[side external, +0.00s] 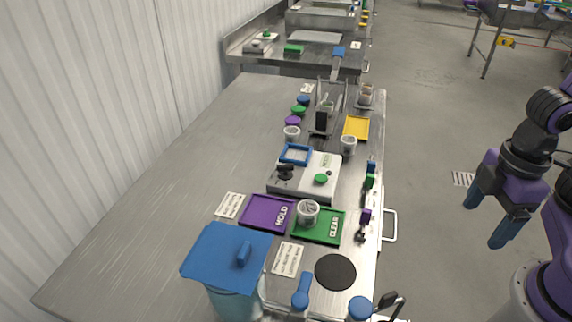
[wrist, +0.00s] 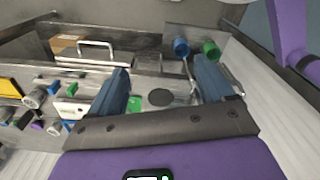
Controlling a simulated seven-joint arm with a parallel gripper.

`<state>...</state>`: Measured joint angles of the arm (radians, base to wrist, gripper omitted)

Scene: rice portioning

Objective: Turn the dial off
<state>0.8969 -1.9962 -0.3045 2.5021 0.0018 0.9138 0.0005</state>
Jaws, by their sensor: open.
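A white and grey device box (side external: 303,188) sits on the steel table. It carries a black dial (side external: 285,172) at its left side and a green round button (side external: 320,179). A blue frame (side external: 296,154) is at its back left. The dial's setting is too small to read. My gripper (side external: 489,214) is off the table's right side, well away from the box, with its blue fingers spread, pointing down and empty. The wrist view also shows the gripper (wrist: 163,82) with both fingers apart. I cannot make out the dial in the wrist view.
In front of the box lie a purple tray (side external: 257,213) and a green tray (side external: 312,238) with a cup (side external: 308,212). A blue-lidded container (side external: 228,254) stands near the front. A handle (side external: 390,226) juts from the table's right edge. The table's left side is clear.

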